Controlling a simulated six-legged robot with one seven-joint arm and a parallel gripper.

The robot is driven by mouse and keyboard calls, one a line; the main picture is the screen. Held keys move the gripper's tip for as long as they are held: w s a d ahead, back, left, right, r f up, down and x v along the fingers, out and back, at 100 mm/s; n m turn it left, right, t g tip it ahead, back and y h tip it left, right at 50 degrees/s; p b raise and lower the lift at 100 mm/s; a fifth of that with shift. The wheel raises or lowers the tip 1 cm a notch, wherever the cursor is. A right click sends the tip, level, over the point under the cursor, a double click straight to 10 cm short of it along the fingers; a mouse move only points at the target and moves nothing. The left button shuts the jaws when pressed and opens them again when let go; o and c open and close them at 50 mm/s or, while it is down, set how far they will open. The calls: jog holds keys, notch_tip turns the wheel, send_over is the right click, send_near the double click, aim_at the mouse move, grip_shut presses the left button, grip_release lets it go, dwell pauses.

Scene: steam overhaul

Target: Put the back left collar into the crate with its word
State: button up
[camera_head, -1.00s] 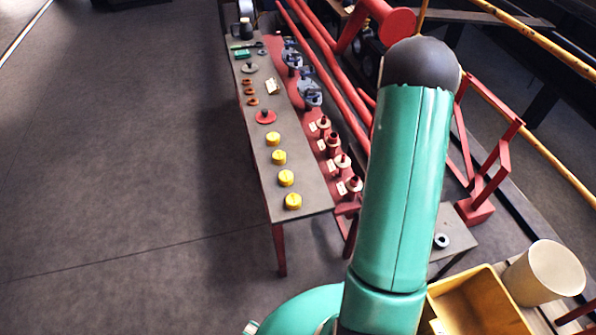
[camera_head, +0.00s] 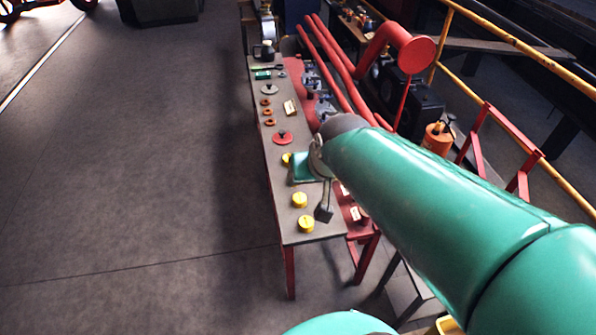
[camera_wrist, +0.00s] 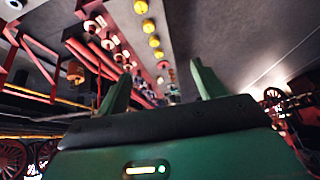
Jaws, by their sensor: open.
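My gripper (camera_head: 322,200) hangs over the near part of the grey bench in the head view, partly hidden by my arm. In the wrist view its two green fingers (camera_wrist: 160,84) stand wide apart with nothing between them. No dark ring collar shows clearly now; my arm covers most of the small side table (camera_head: 406,300) at the lower right. Only a sliver of a yellow crate (camera_head: 446,325) shows at the bottom edge; no word on it can be read. Small orange rings (camera_head: 268,112) lie on the bench; I cannot tell whether they are collars.
The long bench (camera_head: 325,232) carries yellow caps (camera_head: 306,223), a red flanged piece (camera_head: 282,137) and a white card (camera_head: 291,107). A red shelf with fittings runs along its right side. A yellow rail (camera_head: 520,50) stands at right.

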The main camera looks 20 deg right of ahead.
jog(key=shift+o, duration=0.4)
jog(key=s+a+r+n, duration=0.2)
jog(key=s+a+r, duration=0.2)
jog(key=s, duration=0.3)
jog(key=shift+s, duration=0.35)
jog(key=w+d+f+m+g+y, duration=0.2)
jog(key=w+d+f+m, duration=0.4)
jog(key=w+d, duration=0.55)
jog(key=w+d+f+m+g, duration=0.1)
jog(key=w+d+f+m, duration=0.15)
jog(key=d+f, duration=1.15)
jog(key=s+d+f+m+g+h, duration=0.1)
jog(key=s+d+f+m+g, duration=0.15)
jog(key=s+d+f, duration=0.7)
jog(key=s+d+f+m+g+h, duration=0.1)
jog(key=s+d+f+m, duration=0.4)
jog(key=d+f, duration=0.7)
jog(key=shift+n+t, duration=0.25)
jog(key=shift+n, duration=0.25)
jog(key=f, duration=0.3)
jog(key=s+f, duration=0.1)
jog(key=f, duration=0.5)
jog(key=shift+s+a+f, duration=0.2)
jog(key=shift+s+f, duration=0.05)
jog(key=shift+f, duration=0.15)
jog(key=f, duration=0.5)
jog(key=shift+s+a+f, duration=0.15)
jog(key=shift+s+f, duration=0.05)
jog(key=shift+f, duration=0.1)
